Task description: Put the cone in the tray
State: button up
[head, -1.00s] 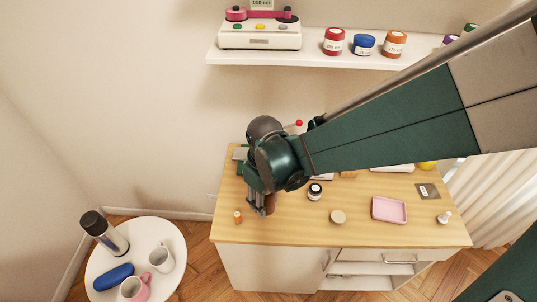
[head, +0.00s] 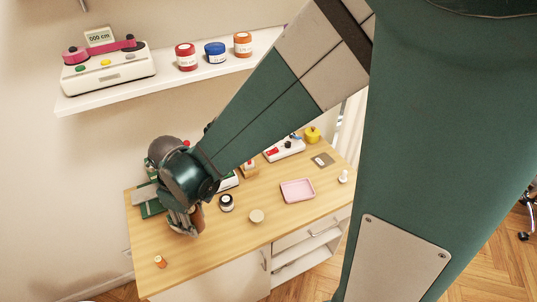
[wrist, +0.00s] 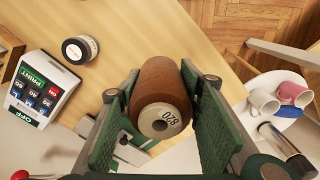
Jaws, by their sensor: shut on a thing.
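My gripper (wrist: 160,120) is shut on a brown cone (wrist: 163,82), which lies between both finger pads with its pale end, marked 020, toward the wrist camera. In the head view my gripper (head: 186,222) is over the left part of the wooden table, and the brown cone (head: 198,219) shows partly behind the fingers. I cannot tell how far the cone is above the table. The pink tray (head: 297,190) lies empty on the table, to the right of my gripper and apart from it.
Between gripper and tray are a dark-lidded jar (head: 226,202) and a round beige piece (head: 257,216). An orange spool (head: 160,262) stands near the front left edge. A white figure (head: 343,176) stands right of the tray. A shelf (head: 180,75) hangs above.

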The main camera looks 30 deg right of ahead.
jog(key=w+d+m, duration=0.2)
jog(key=w+d, duration=0.1)
jog(key=d, duration=0.7)
jog(key=w+d+m, duration=0.2)
jog(key=w+d, duration=0.1)
jog(key=d, duration=0.7)
jog(key=s+d+m, duration=0.2)
jog(key=d+m, duration=0.2)
jog(key=d, duration=1.7)
jog(key=shift+s+d+r+m, duration=0.15)
jog(key=shift+s+r+m, duration=0.15)
jog(key=shift+s+r, duration=0.1)
jog(key=shift+f, duration=0.2)
send_over(297, 192)
jog(key=shift+d+f+b, duration=0.1)
jog(key=shift+f+b, duration=0.2)
jog(key=shift+f, duration=2.5)
jog(key=shift+f+b, duration=0.4)
jog(key=shift+f, duration=1.7)
jog(key=shift+f, duration=0.1)
